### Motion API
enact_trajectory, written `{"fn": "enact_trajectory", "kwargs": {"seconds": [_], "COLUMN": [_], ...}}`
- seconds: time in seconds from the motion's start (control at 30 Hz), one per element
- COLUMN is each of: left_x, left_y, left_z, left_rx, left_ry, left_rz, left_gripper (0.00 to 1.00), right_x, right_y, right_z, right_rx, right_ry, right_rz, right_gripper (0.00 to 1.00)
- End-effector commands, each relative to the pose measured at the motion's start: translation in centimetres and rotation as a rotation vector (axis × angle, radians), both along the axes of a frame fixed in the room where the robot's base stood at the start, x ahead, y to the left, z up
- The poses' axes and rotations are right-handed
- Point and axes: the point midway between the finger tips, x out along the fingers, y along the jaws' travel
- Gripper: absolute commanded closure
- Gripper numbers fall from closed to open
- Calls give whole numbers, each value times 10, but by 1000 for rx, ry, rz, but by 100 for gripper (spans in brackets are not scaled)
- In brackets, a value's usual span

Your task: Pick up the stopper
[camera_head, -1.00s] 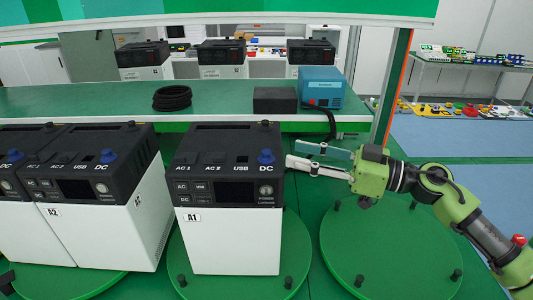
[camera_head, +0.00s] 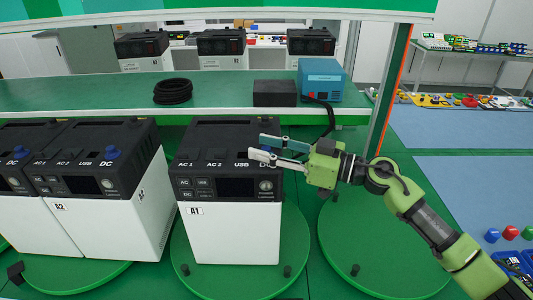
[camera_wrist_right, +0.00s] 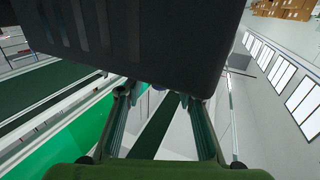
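The white-and-black unit A1 (camera_head: 230,235) stands upright on a green turntable. In the earlier head view a blue stopper sits at its DC spot; now my right gripper (camera_head: 258,147) covers that corner and the stopper is mostly hidden. The right gripper's two fingers are apart at the unit's top right edge. In the right wrist view the open fingers (camera_wrist_right: 155,92) reach to the dark unit (camera_wrist_right: 130,45), with a small bit of blue near the tips; I cannot tell whether they touch the stopper. My left gripper is out of view.
Unit A2 (camera_head: 98,215) stands to the left, with its own blue stopper (camera_head: 109,154). A black cable coil (camera_head: 172,92), a dark box (camera_head: 275,93) and a blue device (camera_head: 322,80) sit on the bench behind. An empty turntable (camera_head: 365,240) is at right.

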Motion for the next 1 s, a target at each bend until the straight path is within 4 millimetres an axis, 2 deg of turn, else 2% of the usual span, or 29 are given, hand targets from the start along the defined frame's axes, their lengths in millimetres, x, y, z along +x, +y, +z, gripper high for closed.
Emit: {"fn": "enact_trajectory", "kwargs": {"seconds": [0.03,0.1,0.47,0.63,0.8,0.93,1.0], "left_x": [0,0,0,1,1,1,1], "left_y": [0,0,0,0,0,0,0], "left_z": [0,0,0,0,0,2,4], "left_rx": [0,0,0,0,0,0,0], "left_ry": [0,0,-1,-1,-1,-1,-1], "left_rz": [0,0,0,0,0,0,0], "left_gripper": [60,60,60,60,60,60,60], "right_x": [0,0,0,0,0,-20,-35], "right_y": [0,0,0,-1,-1,2,3], "right_z": [0,0,1,9,33,55,75], "right_rx": [0,0,0,0,-1,-3,-6], "right_ry": [0,0,0,-3,-7,-8,-13], "right_rz": [0,0,0,0,0,2,2], "right_gripper": [81,97,97,97,97,97,97]}}
